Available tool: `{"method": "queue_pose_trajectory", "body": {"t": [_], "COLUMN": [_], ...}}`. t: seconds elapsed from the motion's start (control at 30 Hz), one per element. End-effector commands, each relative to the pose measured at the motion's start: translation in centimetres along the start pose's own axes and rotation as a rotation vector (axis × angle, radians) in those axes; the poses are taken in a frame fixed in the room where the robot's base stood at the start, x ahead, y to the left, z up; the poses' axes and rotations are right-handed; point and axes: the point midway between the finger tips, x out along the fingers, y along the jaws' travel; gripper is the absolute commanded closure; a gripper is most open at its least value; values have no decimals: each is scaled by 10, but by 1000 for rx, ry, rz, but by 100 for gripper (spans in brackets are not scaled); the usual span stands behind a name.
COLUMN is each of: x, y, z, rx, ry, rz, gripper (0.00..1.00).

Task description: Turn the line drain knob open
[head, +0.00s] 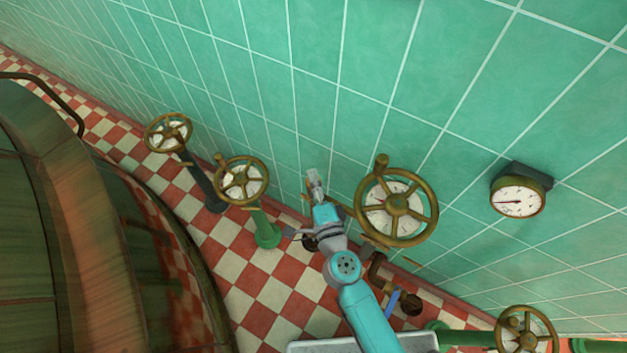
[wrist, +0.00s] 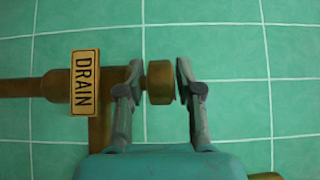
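The drain knob (wrist: 160,83) is a short brass cylinder on a brass pipe in the wrist view. A yellow plate reading DRAIN (wrist: 85,82) is fixed to the pipe on its left. My gripper (wrist: 159,78) is open, with one finger on each side of the knob. A small gap shows between the knob and the right finger; the left finger is close to the knob's left side, and I cannot tell whether it touches. In the head view my gripper (head: 315,184) is near the tiled wall, left of a large brass wheel. The knob is not clear there.
The large wheel (head: 397,205) with a dial stands close right of my arm. Two smaller wheels (head: 241,180) (head: 168,132) stand to the left. A gauge (head: 518,201) is on the wall at right. A big copper kettle (head: 80,230) fills the left side.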

Motion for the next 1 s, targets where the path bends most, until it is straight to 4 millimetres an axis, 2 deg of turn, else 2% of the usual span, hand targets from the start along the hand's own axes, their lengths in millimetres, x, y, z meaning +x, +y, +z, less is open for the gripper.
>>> {"method": "queue_pose_trajectory", "body": {"t": [0.3, 0.47, 1.0], "x": [0, -8, -98], "y": [0, 0, 0], "z": [0, 0, 1], "rx": [0, 0, -1], "ry": [1, 1, -2], "rz": [0, 1, 1], "gripper": [50, 50, 50]}}
